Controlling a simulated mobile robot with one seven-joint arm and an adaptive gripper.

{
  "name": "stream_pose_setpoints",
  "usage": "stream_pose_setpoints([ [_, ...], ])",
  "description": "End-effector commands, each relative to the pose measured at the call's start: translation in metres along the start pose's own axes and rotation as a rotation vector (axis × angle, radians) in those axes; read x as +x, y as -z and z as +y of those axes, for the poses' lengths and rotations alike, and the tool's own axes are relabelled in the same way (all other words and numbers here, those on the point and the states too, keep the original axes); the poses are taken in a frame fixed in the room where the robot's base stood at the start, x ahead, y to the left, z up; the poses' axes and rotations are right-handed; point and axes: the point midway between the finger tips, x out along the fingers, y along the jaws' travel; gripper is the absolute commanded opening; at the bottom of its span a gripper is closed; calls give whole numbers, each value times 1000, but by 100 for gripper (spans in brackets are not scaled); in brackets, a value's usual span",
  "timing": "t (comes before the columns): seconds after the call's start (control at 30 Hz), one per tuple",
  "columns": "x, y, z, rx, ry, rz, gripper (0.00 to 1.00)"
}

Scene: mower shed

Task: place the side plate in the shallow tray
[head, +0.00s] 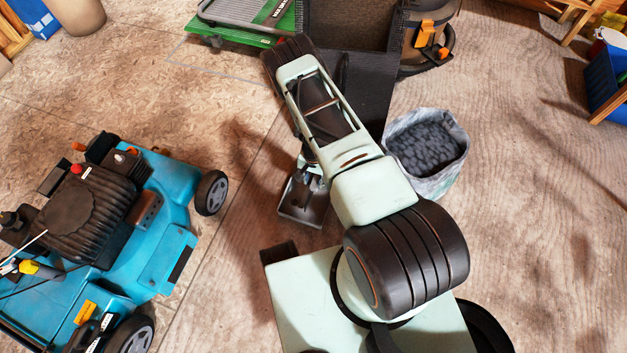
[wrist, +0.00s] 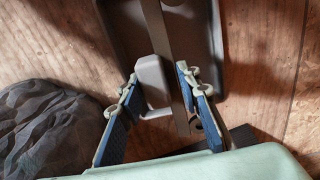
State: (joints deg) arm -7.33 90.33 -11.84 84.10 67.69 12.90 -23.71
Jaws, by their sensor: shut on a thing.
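My gripper (wrist: 160,82) has its two blue-padded fingers closed around a grey metal piece, the side plate (wrist: 153,82). It shows as a rounded grey tab between the fingers beside a long narrow strip running up the picture. Its full shape is hard to tell. Beneath it is the shallow tray (wrist: 212,80), dark grey-brown with a raised rim and rounded corners. I cannot tell whether plate and tray touch. In the head view my gripper (head: 307,182) points down over the tray (head: 301,214), partly hidden by my arm; the plate is not clear there.
An open bag of dark lumps (head: 428,150) stands right of my arm, near the tray. A blue mower (head: 120,230) stands at left. A dark bin (head: 360,70) and a green-edged item (head: 245,25) are at the back. The right floor is largely clear.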

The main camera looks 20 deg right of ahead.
Motion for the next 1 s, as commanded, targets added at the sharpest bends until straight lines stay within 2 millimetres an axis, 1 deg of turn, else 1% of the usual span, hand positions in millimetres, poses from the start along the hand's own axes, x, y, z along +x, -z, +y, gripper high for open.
stream_pose_setpoints([
  [0.03,14,-3,0,-2,-1,-1,5],
  [0.13,29,-6,-1,0,-1,0,5],
  [0.2,32,-7,-1,0,0,1,5],
  [0.4,30,-7,-1,0,0,1,5],
  [0.53,32,-7,-1,1,0,0,5],
  [0.57,33,-7,-1,1,0,0,32],
  [0.7,32,-7,-1,1,0,0,48],
  [1.0,31,-7,-1,1,0,1,49],
])
